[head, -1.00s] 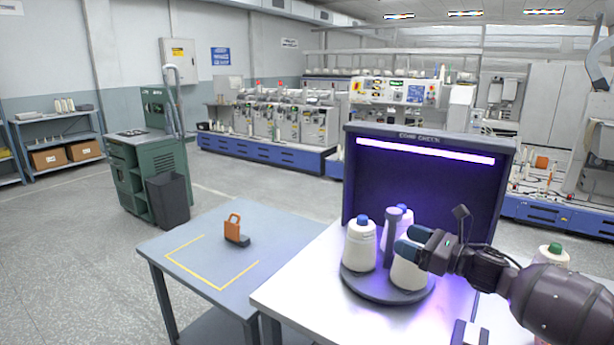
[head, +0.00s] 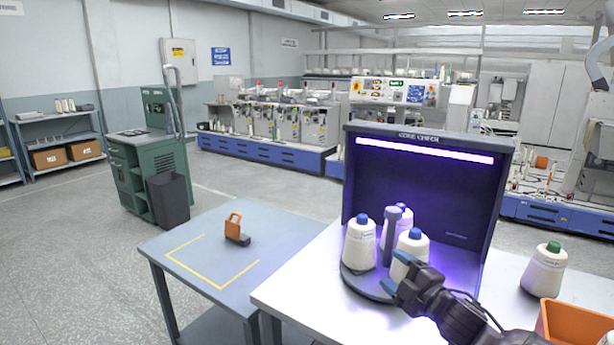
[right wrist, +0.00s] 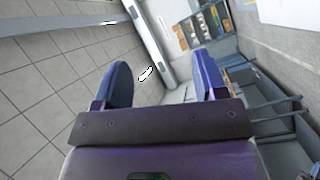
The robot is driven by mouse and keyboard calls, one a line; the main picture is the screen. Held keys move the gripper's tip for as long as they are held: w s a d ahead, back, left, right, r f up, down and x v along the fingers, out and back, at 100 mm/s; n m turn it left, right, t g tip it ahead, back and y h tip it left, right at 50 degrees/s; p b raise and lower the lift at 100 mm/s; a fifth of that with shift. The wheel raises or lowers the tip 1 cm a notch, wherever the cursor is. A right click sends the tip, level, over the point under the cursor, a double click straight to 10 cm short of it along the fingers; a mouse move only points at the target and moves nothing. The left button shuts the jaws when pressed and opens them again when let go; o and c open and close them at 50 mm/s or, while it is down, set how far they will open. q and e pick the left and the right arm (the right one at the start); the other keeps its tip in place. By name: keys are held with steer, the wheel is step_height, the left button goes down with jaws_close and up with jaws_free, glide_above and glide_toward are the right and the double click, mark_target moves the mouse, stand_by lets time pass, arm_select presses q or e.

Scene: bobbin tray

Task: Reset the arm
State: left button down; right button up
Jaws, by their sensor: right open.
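My right gripper (head: 394,272) is in front of the round grey tray (head: 364,287) inside the lit booth. Its blue fingers are apart, and they overlap the lower part of the front white cone (head: 411,243) in the picture; I cannot tell if they touch it. In the right wrist view the gripper (right wrist: 163,82) is open with nothing between its fingers. Another blue-topped cone (head: 359,246) stands upright on the tray's left, and a third (head: 404,217) is partly hidden behind the grey post (head: 391,238). My left gripper is not in view.
The dark booth (head: 478,210) stands behind the tray on the white table (head: 300,283). A green-topped cone (head: 543,272) and an orange bin (head: 580,322) are at the right. A grey-blue side table (head: 200,262) holds an orange-and-black item (head: 235,230).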

steer(key=s+d+f+m+g+h, duration=0.1)
steer(key=s+d+f+m+h, duration=0.1)
steer(key=s+f+m, duration=0.4)
steer(key=s+d+f+m+g+h, duration=0.2)
steer(key=s+f+m, duration=0.4)
steer(key=s+f, duration=0.5)
steer(key=s+d+f+m+g+h, duration=0.1)
steer(key=s+d+f+m+h, duration=0.3)
steer(key=s+f, duration=0.5)
steer(key=s+m+h, duration=0.1)
steer(key=s+m, duration=0.1)
steer(key=s, duration=0.5)
steer(key=shift+s+d+f+m, duration=0.25)
steer(key=shift+f+m, duration=0.05)
steer(key=shift+m, duration=0.1)
